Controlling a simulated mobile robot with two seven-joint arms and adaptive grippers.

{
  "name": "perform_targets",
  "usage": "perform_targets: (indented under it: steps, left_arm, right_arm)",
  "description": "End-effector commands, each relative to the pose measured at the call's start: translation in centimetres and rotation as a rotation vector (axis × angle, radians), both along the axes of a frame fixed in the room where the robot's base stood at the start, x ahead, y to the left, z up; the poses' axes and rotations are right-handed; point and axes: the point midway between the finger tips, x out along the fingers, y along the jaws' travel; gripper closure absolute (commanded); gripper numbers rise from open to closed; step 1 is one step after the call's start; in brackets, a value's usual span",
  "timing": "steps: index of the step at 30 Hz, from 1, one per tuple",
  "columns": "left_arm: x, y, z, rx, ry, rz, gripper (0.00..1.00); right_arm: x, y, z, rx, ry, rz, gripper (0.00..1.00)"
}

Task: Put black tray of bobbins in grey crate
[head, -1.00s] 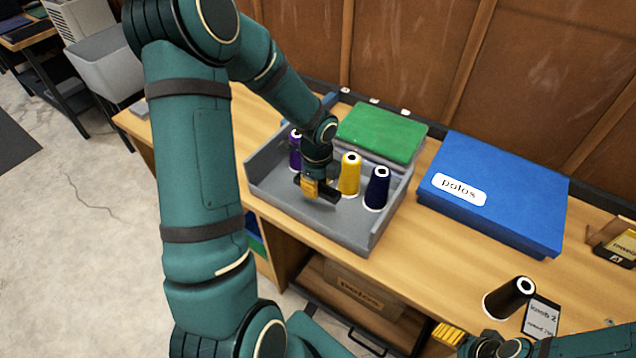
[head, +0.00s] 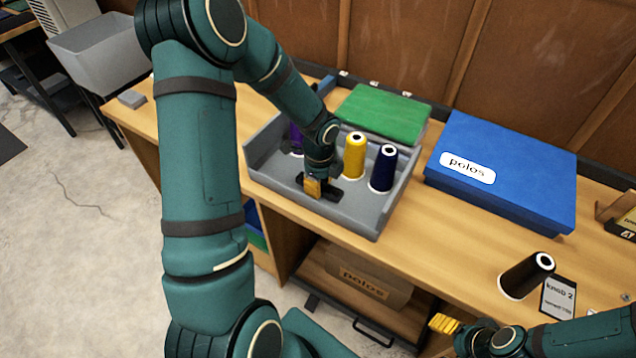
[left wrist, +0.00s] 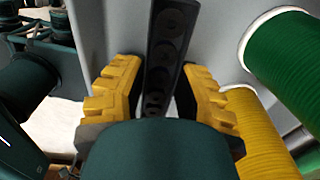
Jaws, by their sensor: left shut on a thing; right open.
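The black tray of bobbins (head: 335,191) is a narrow dark strip under my left gripper (head: 318,186). In the left wrist view the tray (left wrist: 170,45) shows a row of round dark wells between the yellow fingers, and the left gripper (left wrist: 158,100) is shut on it. The tray is inside the outline of the grey crate (head: 352,222) on the bench; I cannot tell whether it touches the floor. Purple (head: 296,138), yellow (head: 355,155) and navy (head: 383,168) thread cones stand in the crate.
A green box (head: 385,115) is behind the crate. A blue box labelled "polos" (head: 505,185) is to its right. A black cone (head: 525,275) and a "knob 2" card (head: 558,297) lie near the right gripper. A grey bin (head: 100,48) stands far left.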

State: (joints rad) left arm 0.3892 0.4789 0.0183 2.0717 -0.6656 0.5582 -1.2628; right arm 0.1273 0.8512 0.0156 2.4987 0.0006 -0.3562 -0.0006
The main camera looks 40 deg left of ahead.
Motion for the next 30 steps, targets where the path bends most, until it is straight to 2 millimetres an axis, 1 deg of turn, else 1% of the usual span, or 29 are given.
perform_targets:
  steps: [2,3,5,6,14,17,20,23,30]
  left_arm:
    - [0.0,0.0,0.0,0.0,0.0,0.0,0.92]
    - [0.0,0.0,0.0,0.0,0.0,0.0,0.65]
    - [0.0,0.0,0.1,0.0,0.0,0.0,0.44]
    - [0.0,0.0,0.0,0.0,0.0,0.0,0.39]
    - [0.0,0.0,0.1,0.0,-0.001,0.0,0.39]
    - [0.0,0.0,0.5,0.0,-0.002,0.0,0.39]
    - [0.1,0.0,1.7,0.001,-0.004,0.002,0.39]
    - [0.1,0.1,3.5,0.002,-0.006,0.001,0.39]
    - [0.1,0.0,8.4,0.002,-0.005,0.001,0.39]
  right_arm:
    - [0.0,0.0,0.0,0.0,0.0,0.0,0.28]
    - [0.0,0.0,0.0,0.0,0.0,0.0,0.28]
    - [0.0,0.0,0.0,0.0,0.0,0.0,0.28]
    - [0.0,0.0,0.0,0.0,0.0,0.0,0.28]
    - [0.0,0.0,0.0,0.0,0.0,0.0,0.28]
    - [0.0,0.0,0.0,0.0,0.0,0.0,0.28]
    - [0.0,0.0,0.0,0.0,0.0,0.0,0.28]
    - [0.0,0.0,0.0,0.0,0.0,0.0,0.28]
    - [0.0,0.0,0.0,0.0,0.0,0.0,0.28]
